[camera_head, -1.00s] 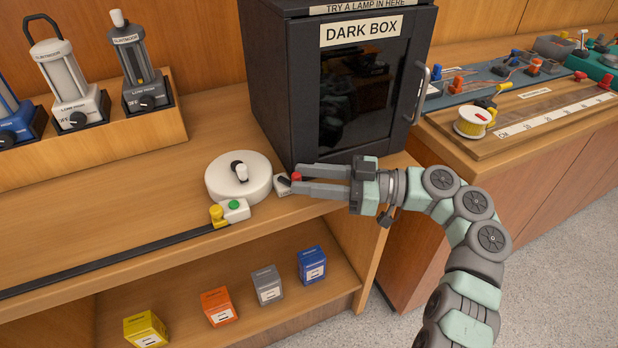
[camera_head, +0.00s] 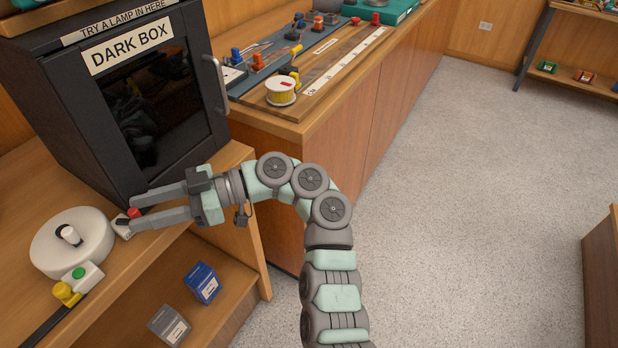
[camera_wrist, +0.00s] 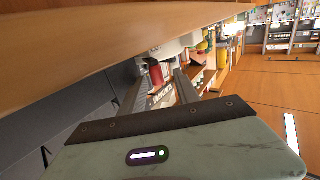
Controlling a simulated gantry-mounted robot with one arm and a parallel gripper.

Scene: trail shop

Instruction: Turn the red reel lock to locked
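The red reel lock (camera_head: 134,212) is a small red knob on a small white and black block beside the white round reel (camera_head: 72,243), on the wooden bench. My gripper (camera_head: 133,213) reaches in from the right, fingers level. Its two fingertips lie either side of the red knob, with a gap seeming to show around it. In the wrist view the red knob (camera_wrist: 156,76) shows between the far ends of the two spread fingers. The gripper is open and holds nothing. I cannot read whether the lock is set to locked.
The dark box (camera_head: 60,110) stands close behind my gripper. A green button (camera_head: 78,273) and a yellow knob (camera_head: 66,292) are in front of the reel. A blue box (camera_head: 202,283) and a grey box (camera_head: 169,326) sit on the shelf below. Open floor (camera_head: 470,200) lies right.

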